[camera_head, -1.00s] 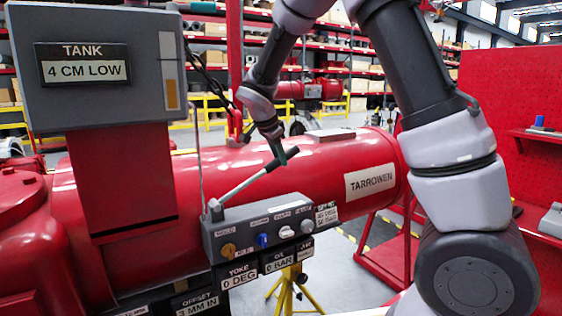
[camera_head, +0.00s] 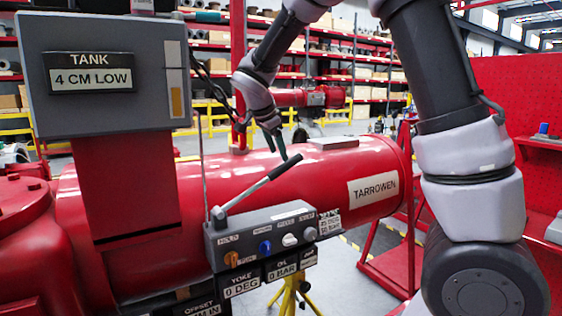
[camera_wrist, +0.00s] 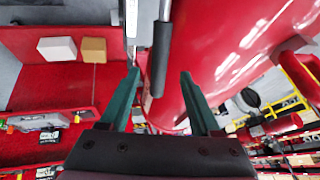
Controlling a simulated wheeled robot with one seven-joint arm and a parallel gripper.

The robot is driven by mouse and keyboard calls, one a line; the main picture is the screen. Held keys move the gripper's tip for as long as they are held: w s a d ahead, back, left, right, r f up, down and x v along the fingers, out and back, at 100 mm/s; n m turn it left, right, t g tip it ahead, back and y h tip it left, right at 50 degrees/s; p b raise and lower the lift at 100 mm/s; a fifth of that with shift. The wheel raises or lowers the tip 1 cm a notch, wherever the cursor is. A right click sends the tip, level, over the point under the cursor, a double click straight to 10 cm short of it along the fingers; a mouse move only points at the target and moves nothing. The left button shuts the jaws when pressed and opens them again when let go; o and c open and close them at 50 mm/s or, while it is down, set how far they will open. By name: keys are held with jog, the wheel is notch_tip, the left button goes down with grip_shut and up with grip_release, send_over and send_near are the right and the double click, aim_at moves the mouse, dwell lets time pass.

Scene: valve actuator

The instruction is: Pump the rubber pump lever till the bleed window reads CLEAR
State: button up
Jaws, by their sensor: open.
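The pump lever (camera_head: 245,192) is a pale rod with a dark rubber grip (camera_head: 284,166), slanting up to the right from the grey control block (camera_head: 262,236). My gripper (camera_head: 280,148) is at the upper end of the grip. In the wrist view, the dark grip (camera_wrist: 159,60) runs between the two open green fingers of my gripper (camera_wrist: 160,85), nearer the left one; contact cannot be told. The tank window (camera_head: 92,78) reads 4 CM LOW. Labels below the block read YOKE 0 DEG (camera_head: 241,284) and 0 BAR (camera_head: 282,271). I cannot make out a bleed window reading.
The block carries an orange knob (camera_head: 231,259), a blue knob (camera_head: 264,247) and pale knobs. The red TARROWEN cylinder (camera_head: 330,200) lies just behind the lever. A red bench and pegboard (camera_head: 510,110) stand at right. Stocked shelves fill the background.

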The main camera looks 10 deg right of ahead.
jog(key=shift+v, duration=2.4)
